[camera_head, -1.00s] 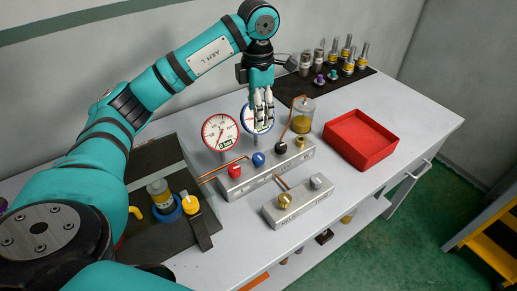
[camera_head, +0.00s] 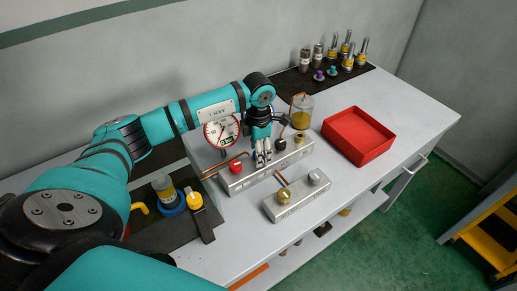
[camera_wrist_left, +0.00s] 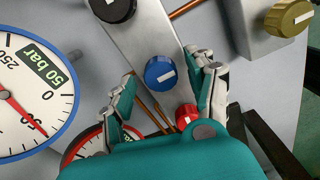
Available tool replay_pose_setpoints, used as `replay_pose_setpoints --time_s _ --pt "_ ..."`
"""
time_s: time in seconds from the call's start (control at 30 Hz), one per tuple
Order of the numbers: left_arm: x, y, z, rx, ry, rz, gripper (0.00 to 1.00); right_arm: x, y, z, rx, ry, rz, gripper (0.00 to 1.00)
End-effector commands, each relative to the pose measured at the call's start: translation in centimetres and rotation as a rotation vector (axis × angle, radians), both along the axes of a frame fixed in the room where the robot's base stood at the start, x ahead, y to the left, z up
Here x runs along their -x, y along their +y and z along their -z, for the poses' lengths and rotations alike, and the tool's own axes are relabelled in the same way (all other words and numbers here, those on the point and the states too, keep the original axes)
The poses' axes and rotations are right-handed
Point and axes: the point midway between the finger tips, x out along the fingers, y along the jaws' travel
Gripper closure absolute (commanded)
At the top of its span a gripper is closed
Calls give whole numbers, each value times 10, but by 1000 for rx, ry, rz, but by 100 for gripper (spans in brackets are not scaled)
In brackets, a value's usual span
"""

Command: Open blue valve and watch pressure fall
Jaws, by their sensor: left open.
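The blue valve knob (camera_wrist_left: 160,72) sits on a grey metal block (camera_wrist_left: 147,38) in the left wrist view, its white mark visible. My left gripper (camera_head: 263,158) is open over the block, with its fingertips (camera_wrist_left: 167,73) on either side of the blue knob. I cannot tell whether they touch it. In the head view the gripper hides the knob. The blue-rimmed gauge (camera_wrist_left: 25,95) shows "50 bar" on its label, with its red needle near the 50 mark. The red-rimmed gauge (camera_head: 221,132) stands left of the gripper. My right gripper is not in view.
A red knob (camera_head: 235,167) and a black knob (camera_head: 280,144) flank the gripper on the block. A second block (camera_head: 297,199) with gold and grey knobs lies in front.

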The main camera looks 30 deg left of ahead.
Motion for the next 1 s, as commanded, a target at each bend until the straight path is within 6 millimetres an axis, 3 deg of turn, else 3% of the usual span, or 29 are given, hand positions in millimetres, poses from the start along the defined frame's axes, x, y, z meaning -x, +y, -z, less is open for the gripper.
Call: replay_pose_setpoints --time_s 0.17,0.6,1.0 --pt "0 0 0 0 0 0 43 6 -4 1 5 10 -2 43" --pt "0 0 0 0 0 0 98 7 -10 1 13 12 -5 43" --pt "0 0 0 0 0 -84 98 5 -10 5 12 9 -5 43"
